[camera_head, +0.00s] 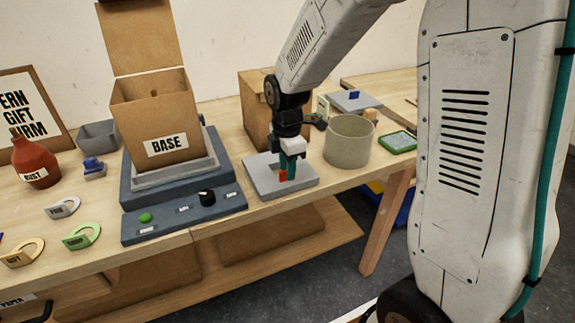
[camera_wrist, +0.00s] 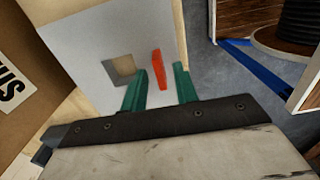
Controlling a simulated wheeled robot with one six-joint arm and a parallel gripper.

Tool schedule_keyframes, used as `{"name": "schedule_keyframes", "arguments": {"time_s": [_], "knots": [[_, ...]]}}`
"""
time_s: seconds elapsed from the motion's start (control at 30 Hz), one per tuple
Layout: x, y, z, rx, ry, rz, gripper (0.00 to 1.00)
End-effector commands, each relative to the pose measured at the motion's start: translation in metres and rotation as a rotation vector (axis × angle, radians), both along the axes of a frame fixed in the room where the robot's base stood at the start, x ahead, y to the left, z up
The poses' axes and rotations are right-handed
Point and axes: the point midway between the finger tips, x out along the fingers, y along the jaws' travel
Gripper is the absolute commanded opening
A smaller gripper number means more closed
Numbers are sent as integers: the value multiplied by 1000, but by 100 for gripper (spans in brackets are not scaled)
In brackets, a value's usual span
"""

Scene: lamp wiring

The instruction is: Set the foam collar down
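A flat grey square sheet (camera_head: 258,170), which looks like the foam collar, lies on the table near its front edge. In the wrist view the sheet (camera_wrist: 85,45) has a square opening (camera_wrist: 122,69) and an upright red tab (camera_wrist: 158,70). The red tab (camera_head: 282,175) also shows in the head view. My gripper (camera_head: 289,173) points down over the sheet. In the wrist view its green fingers (camera_wrist: 162,70) stand apart on either side of the tab, with a gap clearest on the right. Contact on the left is hard to judge.
An open box marked BASE (camera_head: 150,110) stands on a blue-grey stand (camera_head: 215,205) to the left. A brown box (camera_head: 255,105) is behind my gripper. A round beige container (camera_head: 348,148) and a green-framed tablet-like object (camera_head: 397,142) are to the right. The table edge is close in front.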

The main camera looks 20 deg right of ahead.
Motion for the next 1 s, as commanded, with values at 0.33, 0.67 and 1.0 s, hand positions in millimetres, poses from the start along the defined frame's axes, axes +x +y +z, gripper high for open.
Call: {"name": "schedule_keyframes", "arguments": {"time_s": [0.33,0.67,1.0], "knots": [[1,0,24,0,-6,0,30],[1,0,94,0,-5,0,30],[0,0,123,0,-1,-1,30]]}}
